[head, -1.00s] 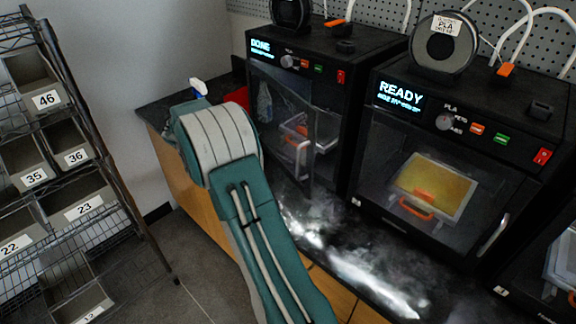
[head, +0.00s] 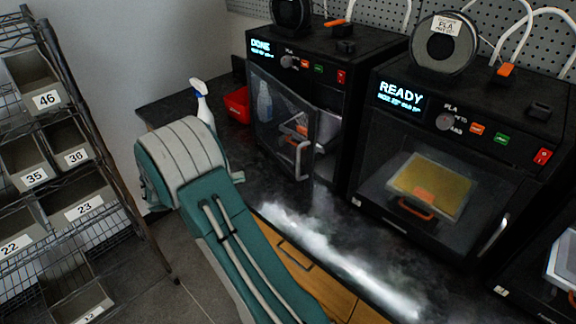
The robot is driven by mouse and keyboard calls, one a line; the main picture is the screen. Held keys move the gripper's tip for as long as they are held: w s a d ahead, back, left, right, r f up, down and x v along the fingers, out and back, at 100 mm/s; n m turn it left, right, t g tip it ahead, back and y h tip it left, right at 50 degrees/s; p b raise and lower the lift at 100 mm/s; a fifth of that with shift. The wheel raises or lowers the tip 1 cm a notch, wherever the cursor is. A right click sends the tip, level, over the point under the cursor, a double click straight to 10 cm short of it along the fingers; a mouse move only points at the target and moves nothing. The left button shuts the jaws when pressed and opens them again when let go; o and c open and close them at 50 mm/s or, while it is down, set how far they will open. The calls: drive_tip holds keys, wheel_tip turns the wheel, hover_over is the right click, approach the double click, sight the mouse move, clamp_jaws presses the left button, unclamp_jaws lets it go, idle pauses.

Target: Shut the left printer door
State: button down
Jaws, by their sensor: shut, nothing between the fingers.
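The left printer (head: 375,62) is a black box whose display reads DONE. Its glass door (head: 277,125) stands partly open, with the left edge at the printer's front and the free right edge swung out. A pale handle (head: 303,160) is on the free edge. Through the gap at the right I see the inside of the printer and part of an orange-and-white piece (head: 327,128). My teal and grey arm shows in front and to the left of the printer, apart from the door in the picture. My gripper is not in view, hidden behind or beyond the arm.
A second printer (head: 470,125) reading READY stands at the right with its door shut. A spray bottle (head: 203,105) and a red bin (head: 237,104) stand left of the left printer. A bin rack (head: 70,150) is at the far left. The dark counter (head: 270,190) before the door is clear.

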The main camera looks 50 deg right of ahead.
drive_tip(key=x, duration=1.4)
drive_tip(key=shift+d+r, duration=0.1)
drive_tip(key=s+d+n+t+h, duration=0.1)
drive_tip(key=s+d, duration=0.2)
drive_tip(key=d, duration=0.6)
drive_tip(key=shift+d+t, duration=0.3)
drive_tip(key=shift+d, duration=0.1)
drive_tip(key=shift+s+d+r, duration=0.1)
